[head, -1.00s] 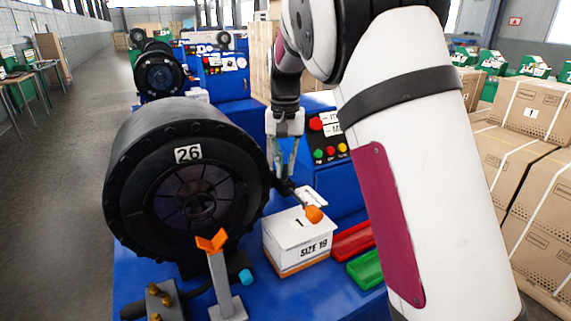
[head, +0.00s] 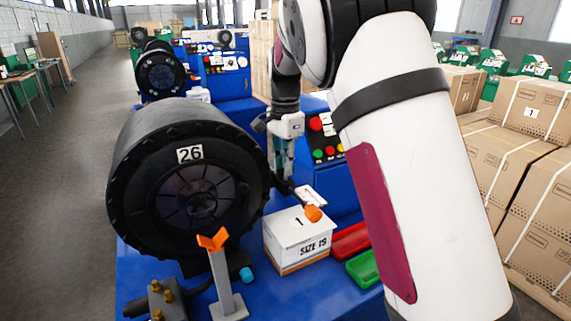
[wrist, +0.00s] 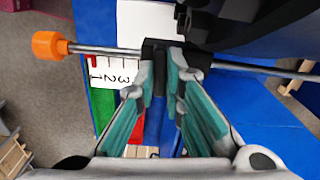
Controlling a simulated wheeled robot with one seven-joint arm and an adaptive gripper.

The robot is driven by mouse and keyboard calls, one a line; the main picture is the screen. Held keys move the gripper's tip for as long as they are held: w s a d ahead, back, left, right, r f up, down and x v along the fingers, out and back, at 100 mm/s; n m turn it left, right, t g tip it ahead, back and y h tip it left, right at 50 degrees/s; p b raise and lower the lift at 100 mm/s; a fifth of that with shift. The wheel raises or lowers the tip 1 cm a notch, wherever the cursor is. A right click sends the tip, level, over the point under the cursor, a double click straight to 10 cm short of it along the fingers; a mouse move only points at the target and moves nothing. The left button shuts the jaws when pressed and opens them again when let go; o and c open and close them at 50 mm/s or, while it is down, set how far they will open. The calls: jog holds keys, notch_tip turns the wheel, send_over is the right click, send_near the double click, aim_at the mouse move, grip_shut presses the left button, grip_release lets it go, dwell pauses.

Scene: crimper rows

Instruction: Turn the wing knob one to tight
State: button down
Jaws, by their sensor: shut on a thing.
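My gripper (head: 281,172) points down beside the right side of the black crimper head marked 26 (head: 190,190). In the wrist view its fingertips (wrist: 161,72) are closed on a small dark piece, which I take to be the wing knob (wrist: 160,50). That piece sits at a dark block on a thin metal rod (wrist: 105,49). The fingers hide much of it, so its wing shape and tightness cannot be told. The rod ends in an orange tip (wrist: 50,45), also seen in the head view (head: 313,214). A white scale with numbers (wrist: 115,73) lies beside the rod.
A white box marked SIZE 19 (head: 299,246) stands below the orange tip. Red (head: 350,242) and green (head: 363,268) trays lie to its right. An orange-topped stand (head: 222,275) is in front of the crimper. A button panel (head: 328,140) is behind my gripper.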

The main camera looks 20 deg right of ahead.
jog(key=shift+r+m, duration=0.1)
jog(key=shift+m, duration=0.5)
jog(key=c, duration=1.7)
grip_release()
notch_tip(320, 180, up, 12)
